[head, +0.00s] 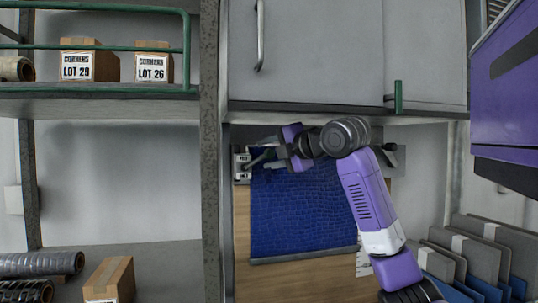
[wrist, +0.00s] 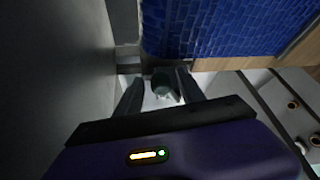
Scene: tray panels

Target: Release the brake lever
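A metal bracket (head: 241,168) is fixed at the upper left corner of a blue patterned sheet (head: 300,205), under the cabinet. A grey lever (head: 262,158) seems to reach from this bracket toward my gripper (head: 274,160). In the wrist view a dark rounded knob (wrist: 162,83), apparently the brake lever's end, lies between the two fingers of my gripper (wrist: 160,80). Gaps show on both sides of the knob, so the fingers look open around it and not closed on it. The lever's lower part is hidden in the wrist view.
A second bracket (head: 390,155) is partly hidden behind my arm. A speckled post (head: 209,150) stands close left of the lever's bracket. The cabinet (head: 305,50) hangs just above. Grey and blue panels (head: 480,255) stand at lower right. Boxes (head: 90,66) sit on the left shelf.

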